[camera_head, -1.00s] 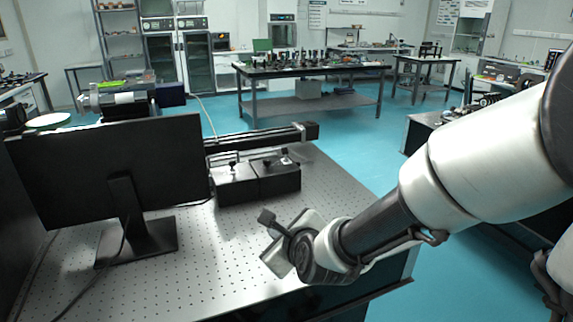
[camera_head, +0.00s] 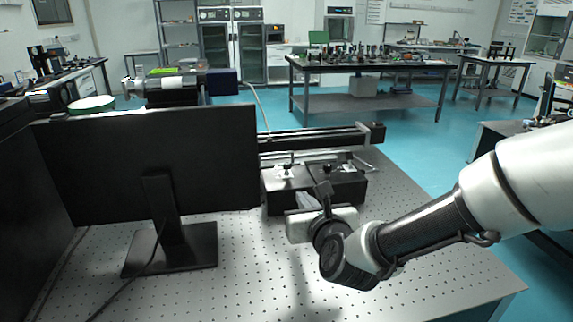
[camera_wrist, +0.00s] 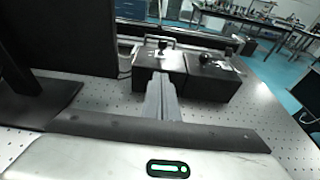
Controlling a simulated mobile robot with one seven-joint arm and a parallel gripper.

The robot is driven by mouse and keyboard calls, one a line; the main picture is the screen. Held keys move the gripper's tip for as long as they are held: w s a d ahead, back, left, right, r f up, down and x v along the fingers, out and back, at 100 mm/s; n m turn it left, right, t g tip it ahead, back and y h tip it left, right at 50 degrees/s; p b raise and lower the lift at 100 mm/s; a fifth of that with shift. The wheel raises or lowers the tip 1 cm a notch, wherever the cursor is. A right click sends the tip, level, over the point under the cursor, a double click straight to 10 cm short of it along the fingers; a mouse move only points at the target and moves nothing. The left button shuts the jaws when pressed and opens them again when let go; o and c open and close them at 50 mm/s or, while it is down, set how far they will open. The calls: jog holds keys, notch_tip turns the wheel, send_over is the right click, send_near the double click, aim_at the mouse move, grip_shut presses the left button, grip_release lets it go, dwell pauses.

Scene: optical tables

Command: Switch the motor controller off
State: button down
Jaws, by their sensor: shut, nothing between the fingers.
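Two black boxes stand side by side on the perforated optical table and look like the motor controller. In the wrist view the left box (camera_wrist: 146,79) has a small knob or lever on top, and the right box (camera_wrist: 212,84) has a dark round knob. In the head view the left box (camera_head: 280,190) shows, and my gripper hides part of the pair. My gripper (camera_wrist: 162,78) is shut and empty, with its fingers pointing at the front of the left box. In the head view my gripper (camera_head: 305,199) is just in front of the boxes. Contact and the switch's state cannot be told.
A black monitor (camera_head: 150,155) stands at the left, close to the boxes. A long dark rail (camera_head: 320,137) lies behind them. The bare table top (camera_head: 250,265) in front is clear, apart from cables at the left.

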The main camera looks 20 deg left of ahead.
jog(key=shift+w+a, duration=0.1)
jog(key=shift+w, duration=0.05)
jog(key=b, duration=0.2)
send_near(287, 167)
jog(key=f, duration=0.1)
jog(key=w+f, duration=0.1)
jog(key=f, duration=0.2)
jog(key=shift+w+a, duration=0.2)
jog(key=shift+a, duration=0.2)
jog(key=shift+w+a+r, duration=0.35)
jog(key=shift+w, duration=0.25)
jog(key=shift+w+a+r, duration=0.3)
jog(key=shift+w+a, duration=0.05)
jog(key=shift+w, duration=0.2)
jog(key=shift+w+a+r, duration=0.3)
jog(key=shift+w+r, duration=0.05)
jog(key=shift+w, duration=0.25)
jog(key=shift+r+p, duration=0.2)
jog(key=shift+p, duration=0.1)
jog(key=shift+w+r+g+p, duration=0.15)
jog(key=shift+r+g+p, duration=0.2)
jog(key=shift+p, duration=0.85)
jog(key=shift+a+f+h+p, duration=0.1)
jog(key=shift+h+p, duration=0.2)
jog(key=shift+p, duration=0.2)
